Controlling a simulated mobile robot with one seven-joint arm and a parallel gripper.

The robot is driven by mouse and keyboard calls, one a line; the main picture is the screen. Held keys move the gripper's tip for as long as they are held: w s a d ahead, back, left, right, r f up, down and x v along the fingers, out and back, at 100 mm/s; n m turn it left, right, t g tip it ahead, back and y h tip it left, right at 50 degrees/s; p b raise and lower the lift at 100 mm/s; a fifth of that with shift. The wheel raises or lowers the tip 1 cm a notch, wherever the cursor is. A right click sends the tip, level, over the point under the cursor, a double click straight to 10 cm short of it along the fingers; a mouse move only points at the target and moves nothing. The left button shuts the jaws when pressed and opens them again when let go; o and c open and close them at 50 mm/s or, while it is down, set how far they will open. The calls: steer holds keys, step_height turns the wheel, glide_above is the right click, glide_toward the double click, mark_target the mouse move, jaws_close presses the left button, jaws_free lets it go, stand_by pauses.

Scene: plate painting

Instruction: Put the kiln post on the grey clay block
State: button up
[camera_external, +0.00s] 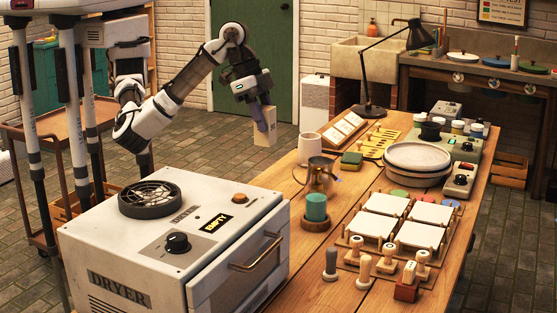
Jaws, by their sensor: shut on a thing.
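My gripper (262,112) hangs at the end of my raised arm, beyond the far left edge of the wooden table. It is shut on a pale beige upright block, which looks like the kiln post (264,138). The post hangs in the air beside the table, left of a cream mug. The fingertips are small and partly hidden here. I cannot make out a grey clay block for certain in this view.
A white dryer (178,245) fills the near left. The table (300,254) bears a cream mug (309,148), a metal pitcher (318,175), a teal candle-like cylinder (316,207), stacked plates (418,157), white tiles and stamps. A black lamp (369,75) rises at the table's far end.

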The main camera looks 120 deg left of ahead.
steer(key=shift+s+a+r, duration=0.15)
steer(key=shift+s+r, duration=0.35)
steer(key=shift+s+a+f, duration=0.1)
steer(key=shift+s+f, duration=0.1)
steer(key=shift+f, duration=9.8)
steer(key=shift+f, duration=0.15)
steer(key=o, duration=1.2)
steer(key=shift+c, duration=0.2)
steer(key=p+v, duration=0.1)
steer(key=v, duration=1.1)
